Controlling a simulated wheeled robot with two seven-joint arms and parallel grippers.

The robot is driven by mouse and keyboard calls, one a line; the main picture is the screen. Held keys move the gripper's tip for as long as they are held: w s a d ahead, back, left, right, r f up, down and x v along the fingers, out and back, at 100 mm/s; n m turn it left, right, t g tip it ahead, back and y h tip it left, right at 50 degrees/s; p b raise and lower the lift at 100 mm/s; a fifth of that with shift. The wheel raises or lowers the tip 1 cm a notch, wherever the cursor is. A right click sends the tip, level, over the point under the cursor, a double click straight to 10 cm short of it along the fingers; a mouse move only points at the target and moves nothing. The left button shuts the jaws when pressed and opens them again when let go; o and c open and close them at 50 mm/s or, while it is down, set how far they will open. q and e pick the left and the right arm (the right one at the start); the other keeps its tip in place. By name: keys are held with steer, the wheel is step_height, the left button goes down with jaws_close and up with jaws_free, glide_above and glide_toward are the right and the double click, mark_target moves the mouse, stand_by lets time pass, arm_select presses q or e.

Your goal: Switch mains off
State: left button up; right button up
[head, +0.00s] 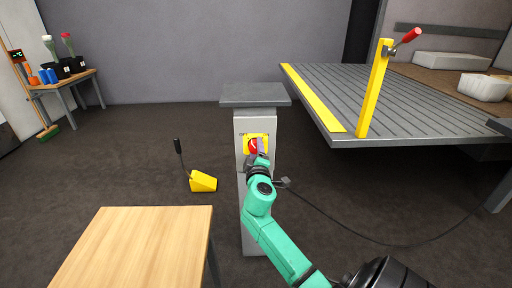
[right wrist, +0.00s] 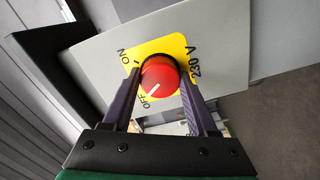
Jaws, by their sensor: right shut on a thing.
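The mains switch is a red round knob (head: 253,145) on a yellow plate (head: 246,137), set on the front of a grey pillar (head: 241,190). In the right wrist view the knob (right wrist: 159,76) has a white line. The plate (right wrist: 172,45) carries the marks ON, OFF and 230 V. The white line points down and left, toward the OFF mark. My right gripper (head: 257,153) is at the knob, its two fingers shut on opposite sides of it. My left gripper is not in view.
A wooden table (head: 140,245) stands at the front left. A yellow block with a black lever (head: 203,182) lies on the floor left of the pillar. A grey slatted bench (head: 430,110) with a yellow post (head: 373,90) is at right. A black cable (head: 340,222) crosses the floor.

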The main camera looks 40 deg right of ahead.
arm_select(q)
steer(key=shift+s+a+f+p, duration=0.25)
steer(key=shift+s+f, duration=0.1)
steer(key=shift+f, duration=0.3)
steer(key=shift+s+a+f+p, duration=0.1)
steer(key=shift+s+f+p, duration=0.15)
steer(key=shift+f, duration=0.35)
arm_select(e)
steer(key=shift+f+n, duration=0.15)
steer(key=shift+n, duration=1.25)
steer(key=o, duration=1.4)
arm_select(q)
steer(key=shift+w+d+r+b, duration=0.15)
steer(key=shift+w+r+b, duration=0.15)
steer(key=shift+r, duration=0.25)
arm_select(e)
steer(key=v, duration=1.4)
steer(key=shift+s+a, duration=0.2)
steer(key=shift+s, duration=0.05)
